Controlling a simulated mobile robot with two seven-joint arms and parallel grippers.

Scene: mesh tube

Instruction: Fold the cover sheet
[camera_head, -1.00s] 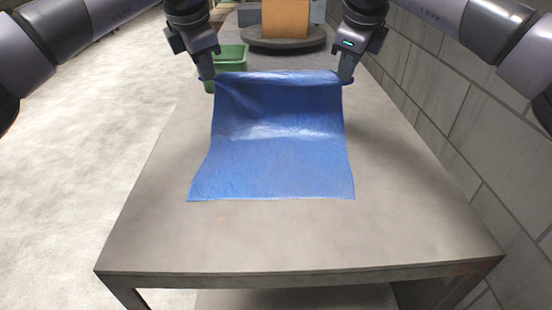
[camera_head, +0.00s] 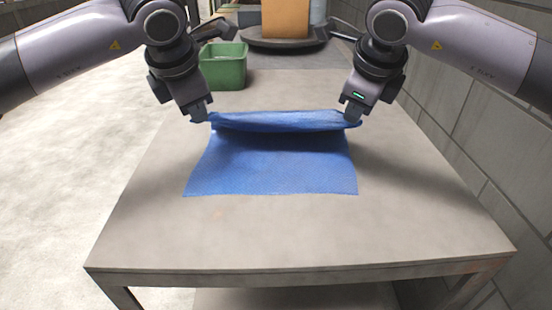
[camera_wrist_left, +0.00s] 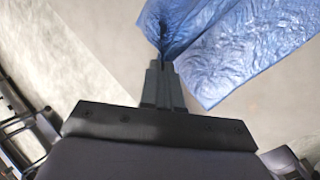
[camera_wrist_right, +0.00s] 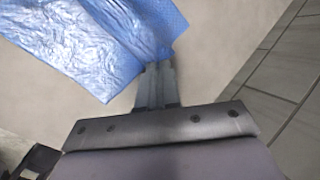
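The blue cover sheet (camera_head: 270,170) lies on the grey table, its near part flat and its far edge lifted and brought over toward the near side. My left gripper (camera_head: 202,117) is shut on the far left corner of the sheet. In the left wrist view the fingers (camera_wrist_left: 162,66) pinch the gathered blue corner. My right gripper (camera_head: 353,118) is shut on the far right corner. In the right wrist view its fingers (camera_wrist_right: 158,66) close on that corner. The raised edge sags slightly between the grippers and hides the sheet's part behind it.
A green bin (camera_head: 224,66) stands at the table's far left. A cardboard box (camera_head: 286,18) sits on a dark round stand (camera_head: 285,38) at the back. A block wall (camera_head: 480,140) runs along the right. The table (camera_head: 270,235) is bare in front of the sheet.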

